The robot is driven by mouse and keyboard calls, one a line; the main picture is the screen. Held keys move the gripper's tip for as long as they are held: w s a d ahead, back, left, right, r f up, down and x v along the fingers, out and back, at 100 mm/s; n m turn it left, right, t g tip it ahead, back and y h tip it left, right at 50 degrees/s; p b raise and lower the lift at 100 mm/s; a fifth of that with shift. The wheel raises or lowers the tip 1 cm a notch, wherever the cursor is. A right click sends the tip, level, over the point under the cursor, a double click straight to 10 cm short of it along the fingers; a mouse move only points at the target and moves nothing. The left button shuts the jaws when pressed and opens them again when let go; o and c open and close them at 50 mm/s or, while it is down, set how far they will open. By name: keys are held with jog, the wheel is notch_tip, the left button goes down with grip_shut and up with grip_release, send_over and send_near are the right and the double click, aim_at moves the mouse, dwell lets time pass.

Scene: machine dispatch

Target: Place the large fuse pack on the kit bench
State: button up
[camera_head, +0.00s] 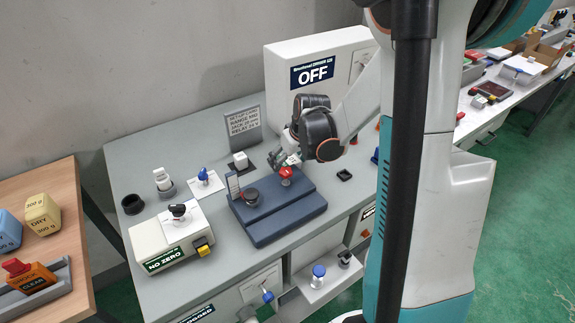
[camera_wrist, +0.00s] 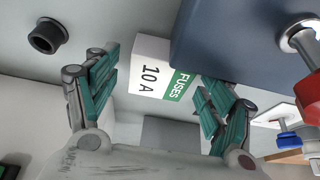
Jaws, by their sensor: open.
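A white box with a green band, marked "10 A FUSES" (camera_wrist: 150,72), shows in the wrist view. It lies between the two open fingers of my gripper (camera_wrist: 160,82), with a visible gap on the left side. The box sits right beside a dark blue block. In the head view my gripper (camera_head: 286,154) is low over the grey bench, behind the blue fixture; it largely hides the fuse box there. No bench in view bears a readable kit label.
The grey bench (camera_head: 150,150) holds the blue fixture (camera_head: 285,222) with a red knob, a "NO ZERO" box (camera_head: 150,240) and an "OFF" cabinet (camera_head: 290,50). A wooden table (camera_head: 55,185) with marked packs stands left. Another bench (camera_head: 490,112) with boxes stands far right.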

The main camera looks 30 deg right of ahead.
aim_at(289, 161)
jog(key=c, duration=1.2)
jog(key=shift+r, duration=0.15)
notch_tip(289, 161, up, 20)
jog(key=p, duration=0.6)
jog(key=shift+p, duration=0.3)
